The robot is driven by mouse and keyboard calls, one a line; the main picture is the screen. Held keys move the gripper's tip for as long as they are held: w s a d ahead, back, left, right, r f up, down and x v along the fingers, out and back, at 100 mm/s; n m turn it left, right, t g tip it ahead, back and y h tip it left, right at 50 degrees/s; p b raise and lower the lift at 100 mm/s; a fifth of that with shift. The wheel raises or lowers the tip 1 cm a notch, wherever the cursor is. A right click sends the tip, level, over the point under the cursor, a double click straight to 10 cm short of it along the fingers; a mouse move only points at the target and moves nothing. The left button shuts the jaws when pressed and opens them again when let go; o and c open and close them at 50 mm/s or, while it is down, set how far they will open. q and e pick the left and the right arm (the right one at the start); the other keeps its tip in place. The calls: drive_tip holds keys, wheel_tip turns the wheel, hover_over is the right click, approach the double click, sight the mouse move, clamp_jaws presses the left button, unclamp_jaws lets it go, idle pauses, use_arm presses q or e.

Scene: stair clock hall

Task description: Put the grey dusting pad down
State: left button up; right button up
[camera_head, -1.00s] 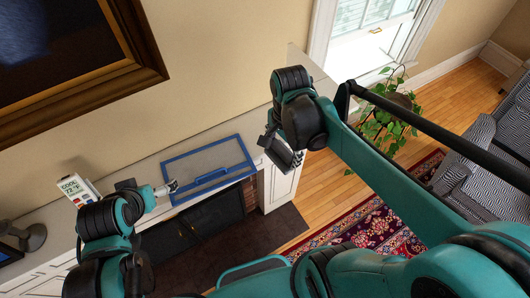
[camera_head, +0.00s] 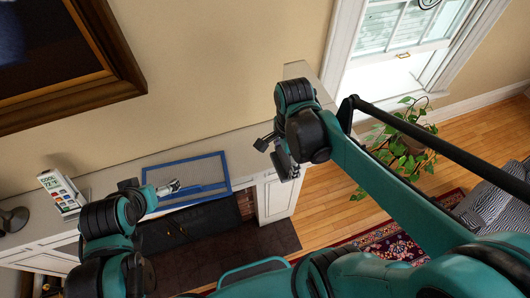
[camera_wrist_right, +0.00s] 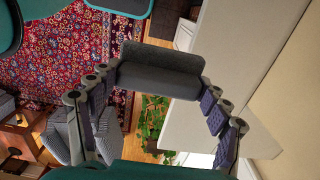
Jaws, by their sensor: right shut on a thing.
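The grey dusting pad (camera_wrist_right: 160,70) is a dark grey block in the right wrist view, held across between the fingertips of my right gripper (camera_wrist_right: 158,82). In the head view my right gripper (camera_head: 278,152) is at the front edge of the mantel shelf, near its right end. The pad shows there only as a narrow grey piece (camera_head: 283,165), partly hidden by the gripper. My left gripper (camera_head: 168,188) is over the shelf beside a blue-framed panel (camera_head: 190,172); I cannot tell whether its fingers are open or shut, or touch the panel.
The pale mantel shelf (camera_head: 242,143) has bare room between the blue-framed panel and its right end. Below are a dark hearth (camera_head: 255,240) and wooden floor. A leafy plant (camera_head: 405,150) stands by the window.

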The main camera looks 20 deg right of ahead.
drive_tip(key=w+a+f, duration=0.1)
drive_tip(key=w+f, duration=0.1)
drive_tip(key=w, duration=0.1)
drive_tip(key=w+a+f, duration=0.2)
drive_tip(key=w, duration=0.1)
drive_tip(key=w+a+f, duration=0.2)
drive_tip(key=w, duration=0.1)
drive_tip(key=shift+w+a+f, duration=0.2)
drive_tip(key=shift+w, duration=0.15)
drive_tip(key=shift+w+a+f, duration=0.15)
drive_tip(key=shift+w, duration=0.1)
drive_tip(key=shift+a+f, duration=0.1)
drive_tip(key=shift+f, duration=0.15)
wheel_tip(320, 180, down, 4)
drive_tip(key=shift+r, duration=0.15)
use_arm(q)
drive_tip(key=shift+a, duration=0.35)
drive_tip(key=shift+f, duration=0.1)
